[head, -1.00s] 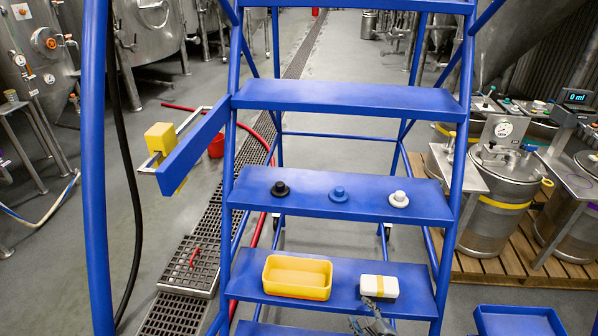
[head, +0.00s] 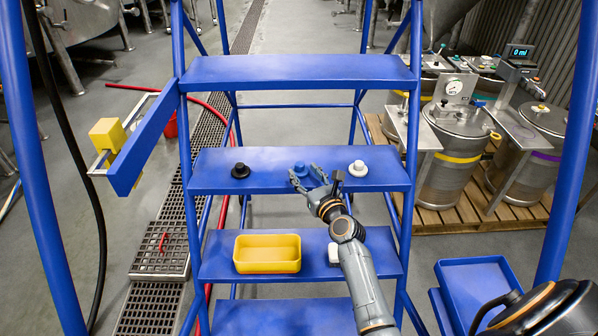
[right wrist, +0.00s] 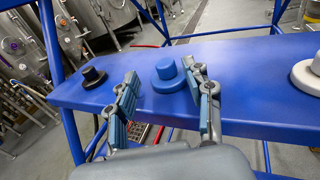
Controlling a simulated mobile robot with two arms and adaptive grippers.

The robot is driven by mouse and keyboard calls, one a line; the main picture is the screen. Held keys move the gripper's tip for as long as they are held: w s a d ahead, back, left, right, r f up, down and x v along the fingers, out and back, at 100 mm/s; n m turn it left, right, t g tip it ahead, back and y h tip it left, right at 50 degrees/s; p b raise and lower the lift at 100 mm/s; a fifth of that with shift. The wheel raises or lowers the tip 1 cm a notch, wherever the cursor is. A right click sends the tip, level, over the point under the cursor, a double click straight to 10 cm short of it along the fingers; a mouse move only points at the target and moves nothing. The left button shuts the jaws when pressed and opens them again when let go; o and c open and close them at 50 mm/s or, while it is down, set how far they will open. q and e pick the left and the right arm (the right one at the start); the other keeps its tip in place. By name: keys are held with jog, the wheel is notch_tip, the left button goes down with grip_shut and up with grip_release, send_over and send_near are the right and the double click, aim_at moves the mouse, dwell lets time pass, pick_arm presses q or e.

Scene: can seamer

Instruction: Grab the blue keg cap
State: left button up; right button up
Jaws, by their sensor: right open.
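The blue keg cap (head: 300,169) stands on the middle blue step (head: 215,178), between a black cap (head: 240,170) and a white cap (head: 358,167). My right gripper (head: 309,178) is at the front of this step, right by the blue cap. In the right wrist view the gripper (right wrist: 163,88) is open and empty. The blue cap (right wrist: 167,77) shows between and just beyond its fingertips, upright on the step; I see no grip on it. The black cap (right wrist: 93,79) is to the left and the white cap (right wrist: 309,75) to the right. My left gripper is not in view.
Blue ladder rails (head: 408,190) flank the steps. A blue tray (head: 478,285) is at the lower right. Metal kegs (head: 452,165) stand on a pallet.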

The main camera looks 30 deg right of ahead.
aim_at(302, 167)
jog(key=w+b, duration=0.2)
jog(key=w, duration=0.1)
jog(key=w+d, duration=0.1)
jog(key=w, duration=0.1)
jog(key=shift+f+b, duration=0.35)
jog(key=shift+b, duration=0.05)
jog(key=shift+w, duration=0.2)
jog(key=shift+s+r, duration=0.1)
jog(key=shift+s, duration=0.05)
jog(key=shift+a, duration=0.1)
jog(key=shift+c, duration=1.4)
jog(key=c, duration=0.8)
